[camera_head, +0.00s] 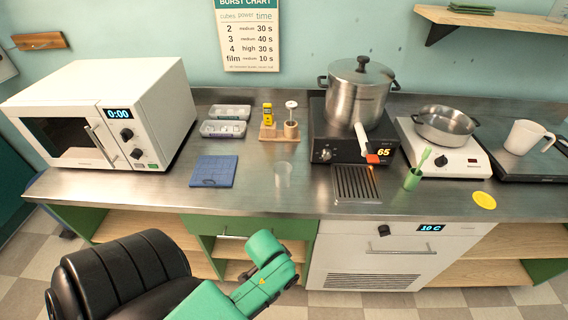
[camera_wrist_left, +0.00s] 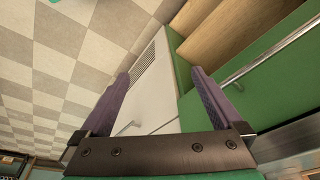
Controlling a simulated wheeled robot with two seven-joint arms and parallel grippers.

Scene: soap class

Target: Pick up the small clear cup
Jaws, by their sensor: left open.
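The small clear cup (camera_head: 283,170) stands on the steel counter (camera_head: 255,195) in the head view, in front of the wooden stand and right of the blue mat. It is transparent and faint against the metal. My left gripper (camera_wrist_left: 162,92) shows in the left wrist view, with its two purple fingers spread apart and nothing between them. It faces the floor and the cabinet fronts, away from the cup. In the head view only my green and black arm links show at the bottom. The cup is not visible in the left wrist view. My right gripper is in neither view.
A wooden stand (camera_head: 279,133) with bottles is behind the cup. A blue mat (camera_head: 214,171) lies left of it, near a microwave (camera_head: 103,112).

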